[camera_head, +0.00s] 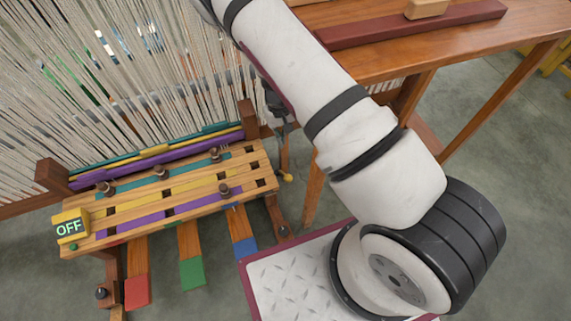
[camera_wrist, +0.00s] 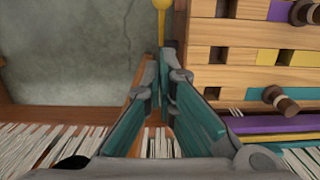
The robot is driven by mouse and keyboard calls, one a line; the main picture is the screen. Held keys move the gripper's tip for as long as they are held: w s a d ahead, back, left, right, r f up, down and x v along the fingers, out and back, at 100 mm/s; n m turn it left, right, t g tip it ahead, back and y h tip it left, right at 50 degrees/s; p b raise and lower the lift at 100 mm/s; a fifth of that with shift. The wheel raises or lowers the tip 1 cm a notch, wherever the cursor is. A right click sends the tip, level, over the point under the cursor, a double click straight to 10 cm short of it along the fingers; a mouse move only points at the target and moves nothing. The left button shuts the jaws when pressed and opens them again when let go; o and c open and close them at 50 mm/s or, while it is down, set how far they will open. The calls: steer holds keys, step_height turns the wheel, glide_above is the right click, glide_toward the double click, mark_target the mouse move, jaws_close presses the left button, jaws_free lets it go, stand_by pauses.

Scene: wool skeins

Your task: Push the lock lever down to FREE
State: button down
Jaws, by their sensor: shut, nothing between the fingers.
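A small yellow-knobbed lever (camera_head: 286,177), which looks like the lock lever, sticks out at the right end of the wooden peg board (camera_head: 180,194). In the wrist view the yellow lever (camera_wrist: 161,22) stands at the top middle, just past the fingertips. My gripper (camera_wrist: 158,62) is shut and empty, its teal-padded fingers pointing toward the lever. I cannot tell whether the tips touch it. In the head view my gripper (camera_head: 279,118) is mostly hidden by my arm, above and behind the lever. No FREE label can be read.
A yellow box reading OFF (camera_head: 70,227) sits at the board's left end. Several dark pegs (camera_head: 224,190) stand in coloured slots. White warp threads (camera_head: 90,90) hang behind. Red, green and blue-tipped pedals (camera_head: 192,272) lie below. A wooden table (camera_head: 380,45) stands at the upper right.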

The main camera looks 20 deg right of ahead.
steer(key=s+f+b, duration=0.1)
steer(key=f, duration=0.2)
steer(key=s+f+b, duration=0.1)
steer(key=f, duration=0.2)
steer(key=s+f+b, duration=0.1)
steer(key=f, duration=0.2)
steer(key=shift+f, duration=0.4)
steer(key=shift+s+f+b, duration=0.35)
steer(key=shift+s+f, duration=0.05)
steer(key=shift+s, duration=0.1)
